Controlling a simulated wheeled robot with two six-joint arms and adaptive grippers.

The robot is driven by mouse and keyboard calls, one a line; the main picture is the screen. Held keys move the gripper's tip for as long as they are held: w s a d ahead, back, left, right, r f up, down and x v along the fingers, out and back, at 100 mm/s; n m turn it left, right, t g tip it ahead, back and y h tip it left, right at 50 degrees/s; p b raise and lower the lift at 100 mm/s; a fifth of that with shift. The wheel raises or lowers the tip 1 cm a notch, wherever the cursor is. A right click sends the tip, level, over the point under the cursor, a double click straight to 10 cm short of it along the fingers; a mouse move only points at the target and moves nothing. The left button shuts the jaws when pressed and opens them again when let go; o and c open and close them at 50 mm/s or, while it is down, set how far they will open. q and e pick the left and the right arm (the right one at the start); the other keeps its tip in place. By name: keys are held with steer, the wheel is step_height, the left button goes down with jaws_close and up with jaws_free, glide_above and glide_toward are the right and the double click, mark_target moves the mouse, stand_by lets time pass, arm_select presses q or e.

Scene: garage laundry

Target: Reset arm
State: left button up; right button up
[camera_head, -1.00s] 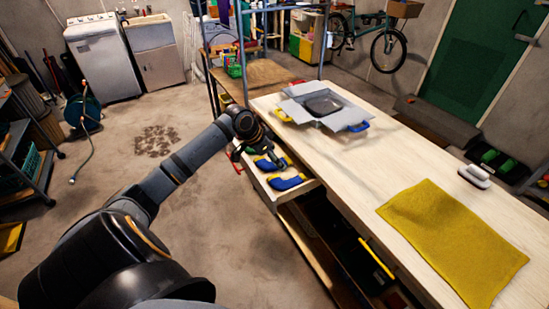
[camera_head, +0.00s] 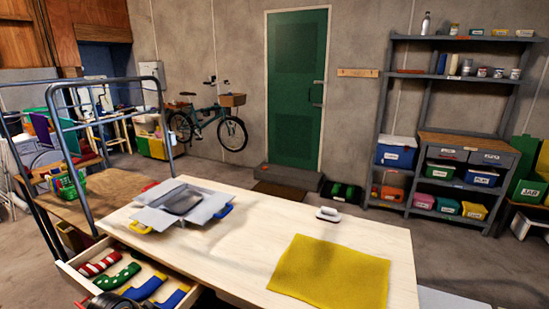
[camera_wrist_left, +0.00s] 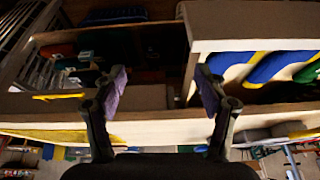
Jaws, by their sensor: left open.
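My left gripper (camera_wrist_left: 163,77) is open and empty in the left wrist view. Its two purple-padded fingers are spread wide. It faces the side of the table, near the open drawer (camera_wrist_left: 250,31) with blue and yellow stockings. In the head view only a dark part of my left arm shows at the bottom left edge, over the drawer. The drawer (camera_head: 76,275) holds red-striped (camera_head: 100,263), green dotted (camera_head: 118,277) and blue-and-yellow (camera_head: 146,288) stockings side by side. My right gripper is in neither view.
The wooden table (camera_head: 225,240) carries an open grey box (camera_head: 160,216) with a dark item inside, a yellow cloth (camera_head: 335,272) and a white brush-like item (camera_head: 328,214). A metal rack (camera_head: 75,115) stands at left. Shelves (camera_head: 455,135) and a green door (camera_head: 295,90) are behind.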

arm_select(q)
steer(key=s+d+n+y, duration=0.1)
steer(key=s+d+n, duration=0.15)
steer(key=s, duration=0.55)
steer(key=s+d+n+y, duration=0.15)
steer(key=s+d, duration=0.25)
steer(key=s, duration=0.4)
step_height(320, 180, down, 25)
steer(key=s+a+g, duration=0.1)
steer(key=a+g, duration=0.1)
steer(key=a, duration=0.1)
steer(key=s+f+g, duration=0.1)
steer(key=s+f, duration=1.7)
steer(key=s, duration=0.2)
steer(key=shift+a+f, duration=0.35)
steer(key=shift+a, duration=0.1)
steer(key=shift+c, duration=0.2)
